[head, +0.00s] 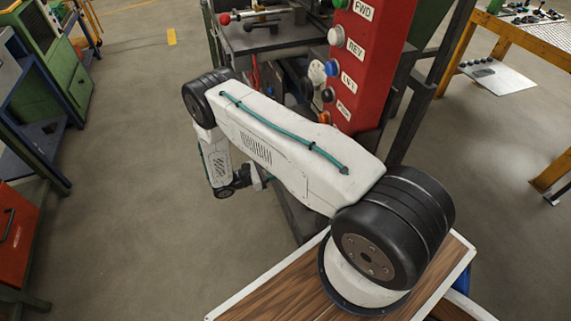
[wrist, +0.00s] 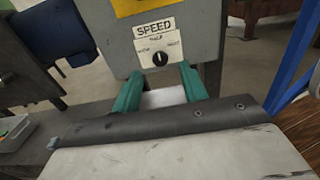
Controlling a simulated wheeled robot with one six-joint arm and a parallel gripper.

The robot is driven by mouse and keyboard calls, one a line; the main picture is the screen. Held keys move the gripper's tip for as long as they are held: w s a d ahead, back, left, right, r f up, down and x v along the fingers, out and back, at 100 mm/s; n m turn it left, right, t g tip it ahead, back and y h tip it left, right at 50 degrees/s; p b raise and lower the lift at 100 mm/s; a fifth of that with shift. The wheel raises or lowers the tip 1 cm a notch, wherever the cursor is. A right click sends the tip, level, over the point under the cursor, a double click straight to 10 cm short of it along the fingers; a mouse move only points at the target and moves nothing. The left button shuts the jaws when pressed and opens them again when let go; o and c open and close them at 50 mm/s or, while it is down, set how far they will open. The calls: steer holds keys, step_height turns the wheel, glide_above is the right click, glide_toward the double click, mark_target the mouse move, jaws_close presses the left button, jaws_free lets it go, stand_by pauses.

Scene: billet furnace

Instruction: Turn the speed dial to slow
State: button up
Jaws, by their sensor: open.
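The speed dial (wrist: 161,59) is a small black round knob on a white plate in the wrist view. The plate bears a SPEED label (wrist: 153,28), with marks that read as slow at left, half at top and fast at right. The knob's pointer is too small to read for certain. My gripper (wrist: 160,71) is open, its two teal fingers pointing at the plate on either side below the knob. The knob is ahead of the fingertips and nothing is held. In the head view the dial is not seen, and my arm hangs down left of the machine.
The dial sits on a grey box (wrist: 205,45) with a yellow patch above. In the head view a red panel (head: 372,60) carries several labelled buttons. A yellow-edged table (head: 505,30) stands at right, green and blue cabinets at left. Floor (head: 130,150) left of my arm is clear.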

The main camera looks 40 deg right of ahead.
steer(key=shift+x, duration=2.3)
jaws_close()
steer(key=n, duration=1.1)
steer(key=shift+a+n, duration=0.1)
steer(key=shift+n, duration=0.3)
